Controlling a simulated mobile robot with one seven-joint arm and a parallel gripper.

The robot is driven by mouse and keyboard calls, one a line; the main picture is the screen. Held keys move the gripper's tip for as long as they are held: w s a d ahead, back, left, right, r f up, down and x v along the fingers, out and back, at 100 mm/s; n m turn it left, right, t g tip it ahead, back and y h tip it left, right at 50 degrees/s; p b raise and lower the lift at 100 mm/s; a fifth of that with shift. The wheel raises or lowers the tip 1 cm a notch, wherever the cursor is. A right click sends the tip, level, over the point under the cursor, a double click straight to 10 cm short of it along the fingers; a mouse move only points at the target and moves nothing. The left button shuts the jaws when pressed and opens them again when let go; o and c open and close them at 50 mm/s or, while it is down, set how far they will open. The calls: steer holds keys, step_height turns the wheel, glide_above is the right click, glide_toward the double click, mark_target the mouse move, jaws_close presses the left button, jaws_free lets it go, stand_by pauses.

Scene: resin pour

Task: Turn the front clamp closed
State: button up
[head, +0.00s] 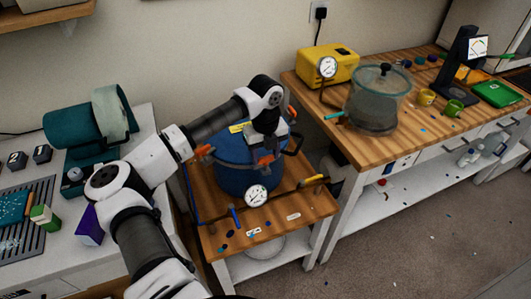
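A blue pressure pot (238,178) stands on a small wooden table. Orange clamps sit around its rim. The front clamp (265,161) is orange and shows just below my gripper, at the pot's near side. Another orange clamp (204,150) is at the left of the rim. My gripper (266,147) points down over the front clamp, at or very close to it. Its fingers are small and partly hidden, so I cannot tell whether they grip the clamp. My wrist covers much of the lid. The clamp's exact angle is unclear.
A round gauge (256,195) and a yellow-handled valve (313,180) are at the pot's front. The right bench holds a clear chamber (376,103), a yellow pump (327,65) and small cups. A teal machine (85,126) stands on the left bench.

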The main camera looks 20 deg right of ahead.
steer(key=c, duration=0.4)
steer(key=shift+c, duration=0.2)
steer(key=shift+f+m+b, duration=0.15)
steer(key=shift+m+b, duration=0.15)
steer(key=shift+b, duration=0.3)
steer(key=m+b, duration=0.2)
steer(key=b, duration=0.2)
steer(key=shift+f+m, duration=0.15)
steer(key=shift+m, duration=0.25)
steer(key=m+b, duration=0.4)
steer(key=shift+b, duration=0.3)
steer(key=m+b, duration=0.3)
steer(key=m, duration=0.3)
steer(key=shift+r, duration=0.2)
steer(key=shift+r+m+b, duration=0.15)
steer(key=shift+m+b, duration=0.6)
steer(key=shift+m, duration=1.45)
